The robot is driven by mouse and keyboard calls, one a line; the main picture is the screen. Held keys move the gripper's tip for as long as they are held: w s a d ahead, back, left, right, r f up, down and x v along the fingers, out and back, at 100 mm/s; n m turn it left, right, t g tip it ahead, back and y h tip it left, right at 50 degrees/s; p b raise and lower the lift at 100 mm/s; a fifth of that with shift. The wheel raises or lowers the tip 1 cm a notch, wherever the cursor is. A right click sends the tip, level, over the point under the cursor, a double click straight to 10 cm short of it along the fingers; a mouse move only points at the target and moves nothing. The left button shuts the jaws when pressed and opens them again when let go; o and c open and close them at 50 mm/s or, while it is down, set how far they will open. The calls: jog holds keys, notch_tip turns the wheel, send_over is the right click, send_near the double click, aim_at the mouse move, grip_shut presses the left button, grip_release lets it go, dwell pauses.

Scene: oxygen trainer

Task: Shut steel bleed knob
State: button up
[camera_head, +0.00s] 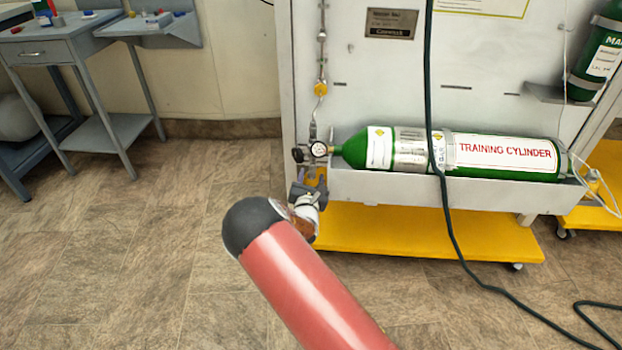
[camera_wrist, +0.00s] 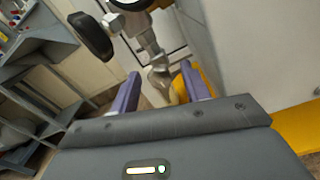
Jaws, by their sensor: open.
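A small steel knob (camera_wrist: 160,78) hangs below the steel fitting (camera_wrist: 146,36) of the regulator in the wrist view; it looks like the bleed knob. My gripper (camera_wrist: 161,75) is open, with one purple finger on each side of the steel knob in the picture. I cannot tell whether either finger touches it. In the head view my gripper (camera_head: 311,180) is just below the regulator's gauge (camera_head: 319,149), at the left end of the green training cylinder (camera_head: 500,154). The steel knob is too small or hidden to make out there.
A black knob (camera_wrist: 90,36) sticks out left of the fitting, close above my left finger in the picture. A dark hose (camera_head: 440,190) hangs across the cylinder to the floor. A yellow base (camera_head: 420,232) lies below. A grey workbench (camera_head: 50,50) stands left; floor between is clear.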

jog(key=c, duration=1)
